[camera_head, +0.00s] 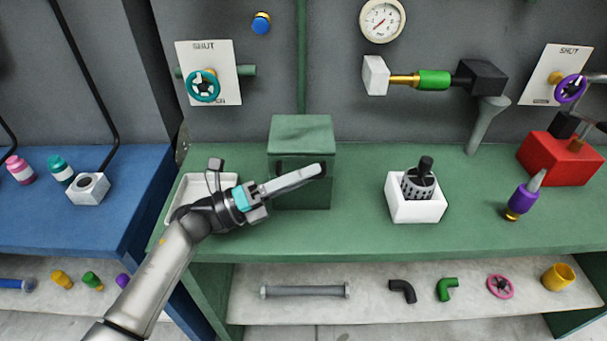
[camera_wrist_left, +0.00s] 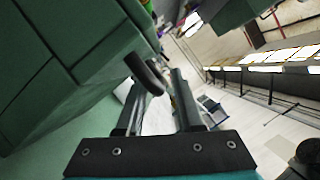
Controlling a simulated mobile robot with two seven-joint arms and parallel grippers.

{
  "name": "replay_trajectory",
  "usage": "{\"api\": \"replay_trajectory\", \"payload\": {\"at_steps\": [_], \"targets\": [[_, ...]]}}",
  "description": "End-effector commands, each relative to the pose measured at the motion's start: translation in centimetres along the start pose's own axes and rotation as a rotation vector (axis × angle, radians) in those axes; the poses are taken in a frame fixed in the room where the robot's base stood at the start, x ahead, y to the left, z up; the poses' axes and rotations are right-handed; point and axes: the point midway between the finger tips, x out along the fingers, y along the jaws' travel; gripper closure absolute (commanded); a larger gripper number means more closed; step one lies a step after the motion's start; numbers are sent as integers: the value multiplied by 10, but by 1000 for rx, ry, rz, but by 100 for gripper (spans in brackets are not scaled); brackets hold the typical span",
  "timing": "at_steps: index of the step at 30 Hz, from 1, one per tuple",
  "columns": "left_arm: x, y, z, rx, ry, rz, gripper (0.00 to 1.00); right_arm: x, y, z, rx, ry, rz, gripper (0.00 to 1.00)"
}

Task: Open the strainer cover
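The green strainer box (camera_head: 302,135) stands on the green bench with its cover (camera_head: 302,122) down. My left gripper (camera_head: 316,171) reaches across the box's front from the left. In the left wrist view, a dark curved handle (camera_wrist_left: 146,74) sticks out from the green box (camera_wrist_left: 85,60). The left fingers (camera_wrist_left: 157,88) are apart, with the handle near their tips and a gap visible beside the right-hand finger. Whether a finger touches the handle cannot be told. In the head view, the fingers partly hide the handle. My right gripper is not in view.
A white holder (camera_head: 405,211) with a dark perforated basket (camera_head: 418,184) stands right of the box. A pale tray (camera_head: 180,196) lies under my left arm. A purple bottle (camera_head: 520,200) and red box (camera_head: 565,160) are farther right. Valves and a gauge (camera_head: 382,19) are on the wall.

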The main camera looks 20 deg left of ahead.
Motion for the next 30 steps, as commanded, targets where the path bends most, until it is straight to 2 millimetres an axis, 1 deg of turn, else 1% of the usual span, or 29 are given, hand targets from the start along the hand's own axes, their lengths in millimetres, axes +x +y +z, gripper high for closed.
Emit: {"api": "replay_trajectory", "payload": {"at_steps": [1,9,30], "targets": [[0,0,0,0,0,0,71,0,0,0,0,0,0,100],[0,0,0,0,0,-1,100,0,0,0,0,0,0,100],[0,-2,0,-1,0,-5,100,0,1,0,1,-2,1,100]]}}
